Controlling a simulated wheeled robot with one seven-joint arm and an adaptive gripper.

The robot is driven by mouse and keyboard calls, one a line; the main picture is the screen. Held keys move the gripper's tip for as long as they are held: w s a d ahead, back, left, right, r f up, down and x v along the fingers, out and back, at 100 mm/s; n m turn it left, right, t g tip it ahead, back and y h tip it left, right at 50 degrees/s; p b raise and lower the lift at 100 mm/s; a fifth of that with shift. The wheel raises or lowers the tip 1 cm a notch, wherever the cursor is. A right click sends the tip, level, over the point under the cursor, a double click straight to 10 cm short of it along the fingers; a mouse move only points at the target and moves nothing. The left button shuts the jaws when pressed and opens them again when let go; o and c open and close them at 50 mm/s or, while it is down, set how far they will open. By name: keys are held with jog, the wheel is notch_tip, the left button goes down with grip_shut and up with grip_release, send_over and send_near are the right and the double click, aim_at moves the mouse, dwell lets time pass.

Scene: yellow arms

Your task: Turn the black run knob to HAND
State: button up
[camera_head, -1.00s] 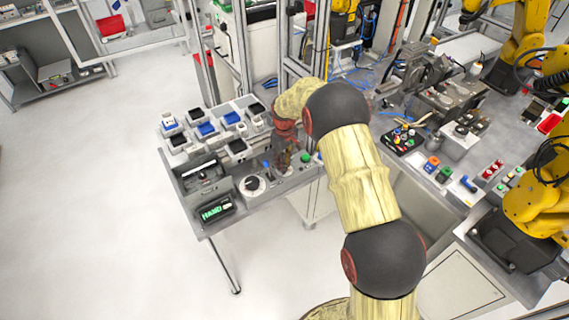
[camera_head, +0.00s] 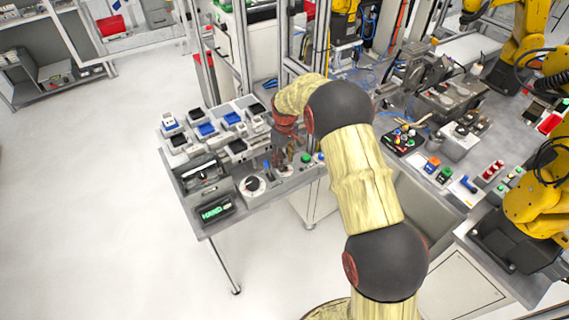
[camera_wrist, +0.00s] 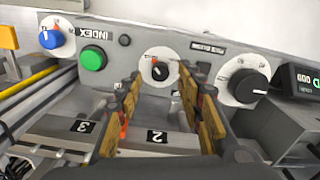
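In the wrist view, a small black knob (camera_wrist: 159,71) on a white dial with orange-red marks sits on the grey panel (camera_wrist: 140,48). A larger black knob (camera_wrist: 250,86) on a white dial is to its right; I cannot read which is labelled run. My gripper (camera_wrist: 162,88) is open, its two fingers apart in front of the small knob, with nothing between them in contact that I can see. In the head view my gripper (camera_head: 281,158) is above the panel, beside the large dial (camera_head: 252,186). A display (camera_head: 215,212) shows green letters reading HAND.
A green button (camera_wrist: 93,58) and a blue knob (camera_wrist: 50,39) are to the left on the panel, near an upside-down INDEX label. The display's edge (camera_wrist: 303,79) is at the right. Several blue and black switch boxes (camera_head: 205,130) stand behind the panel.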

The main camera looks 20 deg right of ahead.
aim_at(285, 166)
notch_tip(285, 166, up, 10)
dwell(0.4)
dwell(0.4)
jog(key=s+r+m+t+b, duration=0.2)
jog(key=s+r, duration=0.2)
jog(key=s, duration=0.9)
jog(key=s+r+m+t+b, duration=0.1)
jog(key=s+r, duration=0.4)
jog(key=s, duration=0.9)
jog(key=s+r+m+t+b, duration=0.2)
jog(key=s+r+m+b, duration=0.1)
jog(key=s, duration=1)
jog(key=shift+s+r+t+b, duration=0.3)
jog(key=shift+r+b, duration=0.15)
jog(key=shift+r, duration=0.2)
jog(key=shift+a, duration=0.1)
jog(key=shift+c, duration=0.3)
